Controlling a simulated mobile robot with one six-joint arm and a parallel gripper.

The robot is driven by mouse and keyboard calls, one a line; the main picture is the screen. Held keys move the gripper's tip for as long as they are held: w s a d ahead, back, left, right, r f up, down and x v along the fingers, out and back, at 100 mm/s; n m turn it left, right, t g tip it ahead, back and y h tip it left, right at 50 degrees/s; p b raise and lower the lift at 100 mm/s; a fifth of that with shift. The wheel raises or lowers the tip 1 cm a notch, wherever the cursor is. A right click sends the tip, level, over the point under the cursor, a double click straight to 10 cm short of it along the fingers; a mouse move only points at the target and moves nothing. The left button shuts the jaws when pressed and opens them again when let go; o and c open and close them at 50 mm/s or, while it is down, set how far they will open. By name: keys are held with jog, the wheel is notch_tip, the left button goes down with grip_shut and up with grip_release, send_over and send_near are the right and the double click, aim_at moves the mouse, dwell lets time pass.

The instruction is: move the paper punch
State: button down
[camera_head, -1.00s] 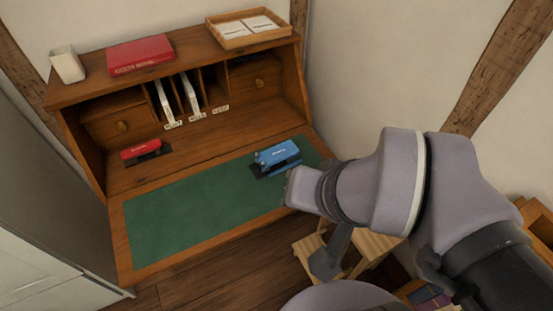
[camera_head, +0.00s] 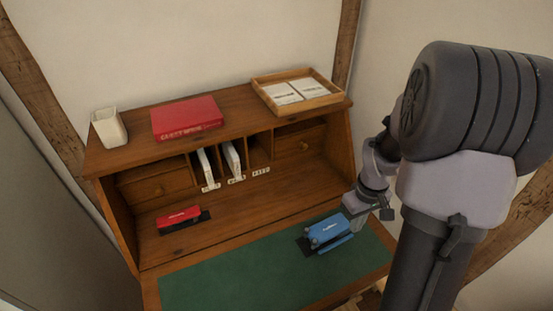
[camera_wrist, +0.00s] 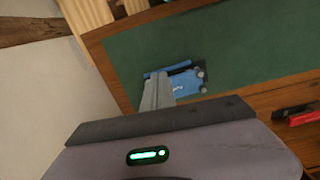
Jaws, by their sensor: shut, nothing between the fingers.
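A blue paper punch (camera_head: 328,231) with a dark base rests on the right part of the green desk mat (camera_head: 235,282). It also shows in the wrist view (camera_wrist: 178,85), just beyond my fingertips. My gripper (camera_head: 357,222) is at the punch's right side, low over the mat. In the wrist view my gripper's fingers (camera_wrist: 158,90) are together with nothing between them, and they overlap the punch in the picture. I cannot tell whether they touch it. A similar red device (camera_head: 180,217) with a dark base stands on the wooden desk at left.
The hutch top carries a white cup (camera_head: 110,127), a red book (camera_head: 186,117) and a wooden tray (camera_head: 262,97) with papers. White upright items (camera_head: 207,168) stand in the pigeonholes. The mat's left and middle are clear. A wall is close at right.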

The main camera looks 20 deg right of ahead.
jog(key=b, duration=0.5)
send_near(340, 245)
jog(key=s+f, duration=0.4)
jog(key=shift+d, duration=0.15)
jog(key=w+b, duration=0.1)
jog(key=w, duration=0.2)
jog(key=shift+w+f, duration=0.1)
jog(key=shift+w, duration=0.5)
